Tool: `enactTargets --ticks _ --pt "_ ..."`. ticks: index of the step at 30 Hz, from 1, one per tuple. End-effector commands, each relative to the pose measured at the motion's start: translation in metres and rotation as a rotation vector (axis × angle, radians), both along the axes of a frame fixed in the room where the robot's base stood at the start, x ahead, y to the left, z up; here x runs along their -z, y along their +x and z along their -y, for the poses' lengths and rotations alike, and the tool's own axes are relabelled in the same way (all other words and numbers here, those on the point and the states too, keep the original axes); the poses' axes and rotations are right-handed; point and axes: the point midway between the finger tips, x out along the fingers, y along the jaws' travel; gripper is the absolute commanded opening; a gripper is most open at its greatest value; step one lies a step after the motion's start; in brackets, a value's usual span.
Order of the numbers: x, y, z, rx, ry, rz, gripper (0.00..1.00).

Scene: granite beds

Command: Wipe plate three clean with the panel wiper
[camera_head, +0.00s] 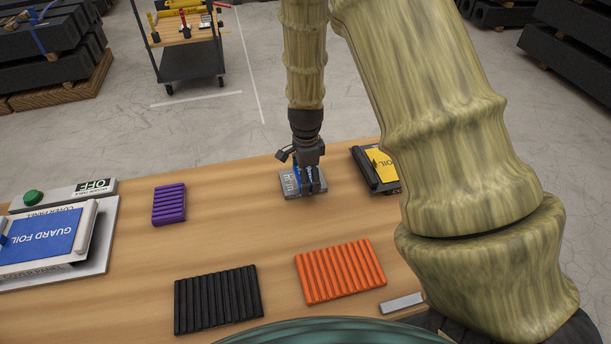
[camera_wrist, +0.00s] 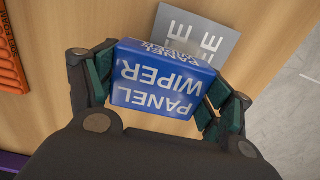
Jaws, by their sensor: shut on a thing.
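My gripper (camera_head: 309,178) reaches down over the far middle of the wooden table. In the wrist view my gripper (camera_wrist: 162,95) is shut on the blue panel wiper (camera_wrist: 165,80), with a finger on each side of it. The wiper's white lettering faces the wrist camera. A grey plate (camera_head: 290,186) lies on the table under the wiper. In the wrist view the plate (camera_wrist: 222,45) shows pale letters, including E's, beyond the wiper. The wiper covers part of the plate and its lettering. I cannot tell whether the two touch.
Ribbed pads lie on the table: purple (camera_head: 169,204), black (camera_head: 218,299) and orange (camera_head: 340,271). A dark holder (camera_head: 361,168) with a yellow label is right of the plate. The guard foil panel (camera_head: 42,238) sits left. A small grey bar (camera_head: 402,303) lies at front right.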

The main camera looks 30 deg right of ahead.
Motion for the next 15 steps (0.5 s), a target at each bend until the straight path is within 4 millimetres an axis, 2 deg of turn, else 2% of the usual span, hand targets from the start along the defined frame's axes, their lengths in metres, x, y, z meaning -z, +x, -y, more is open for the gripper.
enactTargets --ticks 15 --pt "0.0087 0.0001 0.0000 0.000 0.000 0.000 0.54"
